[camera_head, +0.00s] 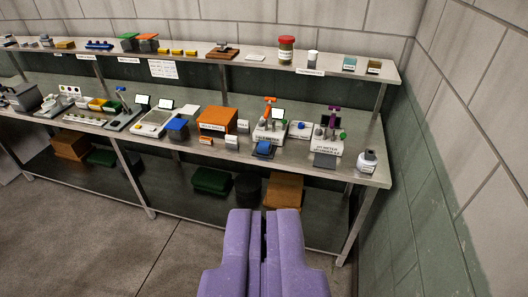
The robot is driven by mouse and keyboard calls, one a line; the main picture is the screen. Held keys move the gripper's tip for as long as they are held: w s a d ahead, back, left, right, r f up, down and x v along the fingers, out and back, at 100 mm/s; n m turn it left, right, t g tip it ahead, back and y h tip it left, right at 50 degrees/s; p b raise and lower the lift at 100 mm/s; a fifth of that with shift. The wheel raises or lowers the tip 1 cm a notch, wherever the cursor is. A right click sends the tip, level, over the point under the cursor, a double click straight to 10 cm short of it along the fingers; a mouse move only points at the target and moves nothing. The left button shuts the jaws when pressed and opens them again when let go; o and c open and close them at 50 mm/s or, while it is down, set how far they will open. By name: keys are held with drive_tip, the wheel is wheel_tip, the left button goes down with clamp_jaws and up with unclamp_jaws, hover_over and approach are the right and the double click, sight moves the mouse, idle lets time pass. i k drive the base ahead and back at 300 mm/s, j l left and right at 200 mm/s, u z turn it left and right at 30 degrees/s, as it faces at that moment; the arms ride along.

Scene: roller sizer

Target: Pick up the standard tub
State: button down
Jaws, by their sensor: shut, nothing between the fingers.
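My purple gripper (264,222) is at the bottom centre, in front of the bench. Its two fingers are together and hold nothing. I cannot tell for sure which thing is the standard tub, as most labels are too small to read. My gripper is apart from all of these.
The metal bench (373,180) also carries an orange box (216,119), a blue-topped container (177,126) and two white meters with stands. The upper shelf (225,56) overhangs its back. A block wall (440,170) closes the right side. Floor is clear at left.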

sight(264, 147)
drive_tip(key=i, duration=0.95)
drive_tip(key=i+l, duration=0.1)
drive_tip(key=i, duration=0.8)
drive_tip(key=i+l+u, duration=0.1)
drive_tip(key=i, duration=0.85)
